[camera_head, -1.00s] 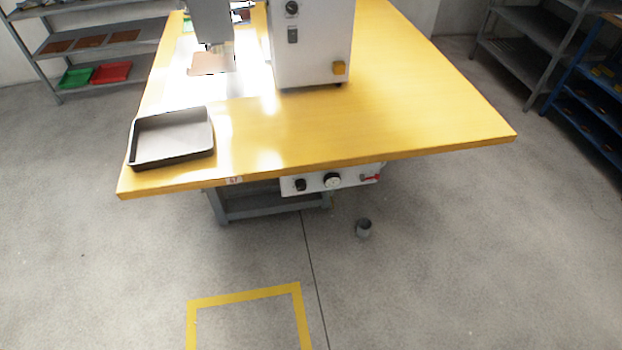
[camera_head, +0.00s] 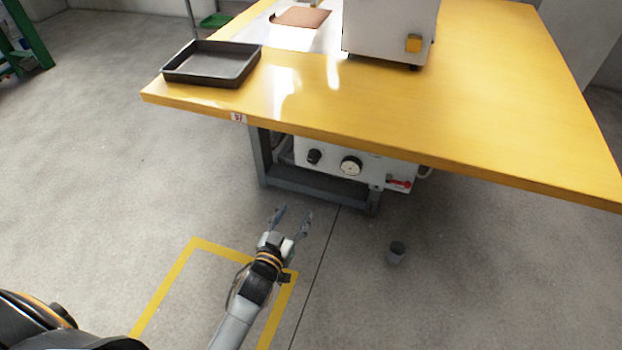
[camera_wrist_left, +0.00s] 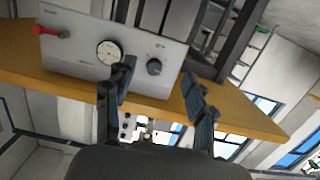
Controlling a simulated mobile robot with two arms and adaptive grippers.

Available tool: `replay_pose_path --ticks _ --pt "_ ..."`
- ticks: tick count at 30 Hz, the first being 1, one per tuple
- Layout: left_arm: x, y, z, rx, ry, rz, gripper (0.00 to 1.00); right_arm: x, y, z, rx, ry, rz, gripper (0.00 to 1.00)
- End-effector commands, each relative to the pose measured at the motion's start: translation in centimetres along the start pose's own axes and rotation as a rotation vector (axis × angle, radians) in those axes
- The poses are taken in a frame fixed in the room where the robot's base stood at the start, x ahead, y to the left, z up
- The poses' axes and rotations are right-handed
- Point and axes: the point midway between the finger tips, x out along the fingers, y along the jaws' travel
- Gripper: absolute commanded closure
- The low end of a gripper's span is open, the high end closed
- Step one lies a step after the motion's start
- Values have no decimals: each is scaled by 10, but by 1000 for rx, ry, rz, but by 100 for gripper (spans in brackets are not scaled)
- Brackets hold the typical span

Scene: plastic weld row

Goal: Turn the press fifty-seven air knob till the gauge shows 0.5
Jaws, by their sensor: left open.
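The press's air panel (camera_head: 330,168) is a light box under the front edge of the yellow table. It carries a black knob (camera_head: 314,156) on the left, a round white gauge (camera_head: 351,166) in the middle and a red lever (camera_head: 399,183) on the right. My left gripper (camera_head: 292,217) is open and empty, in front of and below the panel, apart from the knob. In the left wrist view the picture is turned over; the knob (camera_wrist_left: 154,67) shows between the open fingers (camera_wrist_left: 160,92), beside the gauge (camera_wrist_left: 109,52). The gauge reading is too small to tell. My right gripper is not seen.
The yellow table (camera_head: 480,120) overhangs the panel and bears a dark tray (camera_head: 212,80) and a white press body (camera_head: 390,30). A yellow floor marking (camera_head: 215,246) lies before the table.

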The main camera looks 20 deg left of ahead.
Motion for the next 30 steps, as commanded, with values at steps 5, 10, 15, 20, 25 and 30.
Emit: replay_pose_path --ticks 5,10,15,20,25,30 --pt "5 -5 -37 -3 117 -9 45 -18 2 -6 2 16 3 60" --pt "18 -6 -47 -1 135 -9 45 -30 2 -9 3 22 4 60" --pt "50 -6 -50 -2 135 -9 45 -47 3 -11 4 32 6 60" --pt "85 -6 -54 -1 133 -9 45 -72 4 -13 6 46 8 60" --pt "116 -6 -58 -1 132 -9 45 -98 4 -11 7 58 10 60" --pt "135 -6 -60 -2 130 -9 45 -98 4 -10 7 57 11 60"
